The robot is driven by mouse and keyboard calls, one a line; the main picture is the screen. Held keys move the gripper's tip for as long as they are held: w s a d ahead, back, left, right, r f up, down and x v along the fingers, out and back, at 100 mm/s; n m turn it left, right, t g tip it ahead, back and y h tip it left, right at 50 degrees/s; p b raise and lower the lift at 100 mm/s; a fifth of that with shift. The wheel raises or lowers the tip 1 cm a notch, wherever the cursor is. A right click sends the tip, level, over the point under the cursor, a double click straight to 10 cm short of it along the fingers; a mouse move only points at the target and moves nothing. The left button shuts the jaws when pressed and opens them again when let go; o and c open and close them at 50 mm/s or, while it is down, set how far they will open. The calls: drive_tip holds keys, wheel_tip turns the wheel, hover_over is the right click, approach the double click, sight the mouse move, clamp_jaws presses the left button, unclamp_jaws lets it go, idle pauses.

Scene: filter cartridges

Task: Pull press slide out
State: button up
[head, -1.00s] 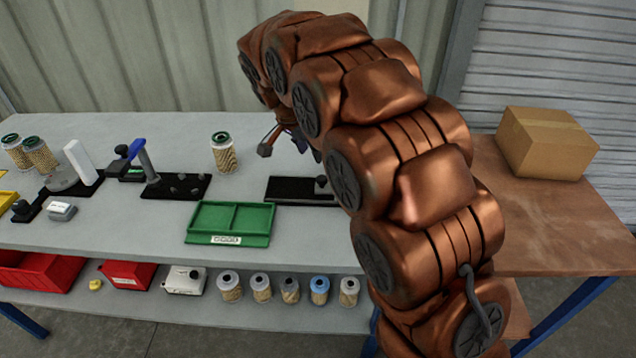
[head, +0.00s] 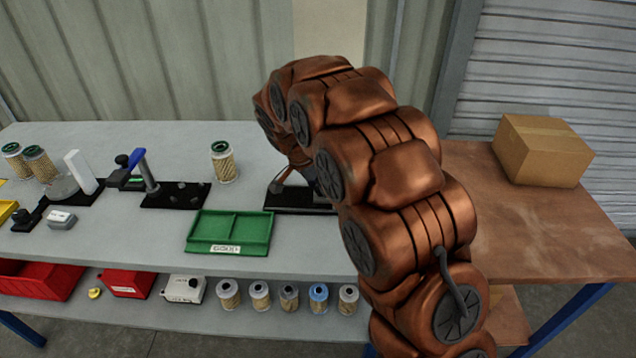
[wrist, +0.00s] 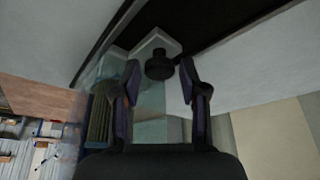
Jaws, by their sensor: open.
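The press slide shows in the wrist view as a dark round knob (wrist: 159,68) on a pale, glassy-looking block (wrist: 150,100) by a black base. My gripper (wrist: 160,64) is open there, with one finger on each side of the knob; I cannot tell whether either touches it. In the head view the black base (head: 290,199) lies on the bench right of the green tray. My arm hides the knob and most of the gripper there; only a small finger part shows above the base's left end.
The green tray (head: 205,232) sits just left of the base. A filter cartridge (head: 224,166) stands behind it, and a lever press (head: 150,178) is further left. A cardboard box (head: 542,150) is on the brown table at right. Bench between tray and base is narrow.

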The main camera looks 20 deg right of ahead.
clamp_jaws()
idle(0.3)
idle(0.3)
